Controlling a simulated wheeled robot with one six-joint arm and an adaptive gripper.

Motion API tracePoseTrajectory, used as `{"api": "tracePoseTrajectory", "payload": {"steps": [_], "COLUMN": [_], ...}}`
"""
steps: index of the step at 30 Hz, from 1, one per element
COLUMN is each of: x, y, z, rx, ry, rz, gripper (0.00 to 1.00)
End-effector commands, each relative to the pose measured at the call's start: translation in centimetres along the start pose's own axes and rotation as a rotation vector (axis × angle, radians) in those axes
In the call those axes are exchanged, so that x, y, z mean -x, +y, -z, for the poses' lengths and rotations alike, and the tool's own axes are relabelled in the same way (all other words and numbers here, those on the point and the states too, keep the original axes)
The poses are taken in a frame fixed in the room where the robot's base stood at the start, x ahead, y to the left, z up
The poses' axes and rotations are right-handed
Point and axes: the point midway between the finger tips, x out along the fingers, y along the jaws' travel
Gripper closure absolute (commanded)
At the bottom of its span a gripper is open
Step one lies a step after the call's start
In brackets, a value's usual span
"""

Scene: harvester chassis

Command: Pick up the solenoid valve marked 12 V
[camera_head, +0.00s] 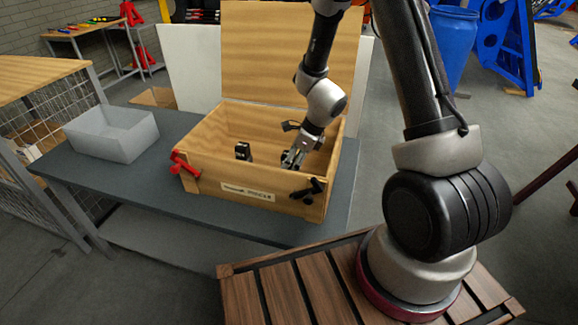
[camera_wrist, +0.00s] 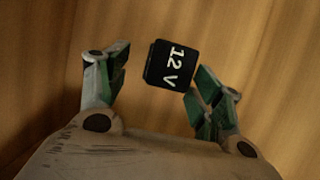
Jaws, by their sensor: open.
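The solenoid valve marked 12 V (camera_wrist: 171,65) is a black block with white lettering. In the wrist view it lies between and slightly beyond the fingertips of my gripper (camera_head: 292,160). My gripper is open, with one finger on each side of the valve; the right finger appears close to it, but I cannot tell if they touch. In the head view my gripper reaches down into an open wooden box (camera_head: 247,179), near its right side. The valve there is mostly hidden by the gripper.
Another black part (camera_head: 243,151) stands in the box left of my gripper. A grey bin (camera_head: 112,139) sits left on the dark table (camera_head: 150,190).

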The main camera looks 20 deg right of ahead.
Motion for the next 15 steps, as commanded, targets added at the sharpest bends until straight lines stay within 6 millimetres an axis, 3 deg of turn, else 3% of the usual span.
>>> {"api": "tracePoseTrajectory", "payload": {"steps": [7,15], "x": [-3.6,-4.1], "y": [-0.5,-0.5], "z": [-0.3,-0.3], "rx": [0.001,0.003], "ry": [0.000,-0.001], "rz": [-0.002,0.000], "gripper": [0.34,0.34]}}
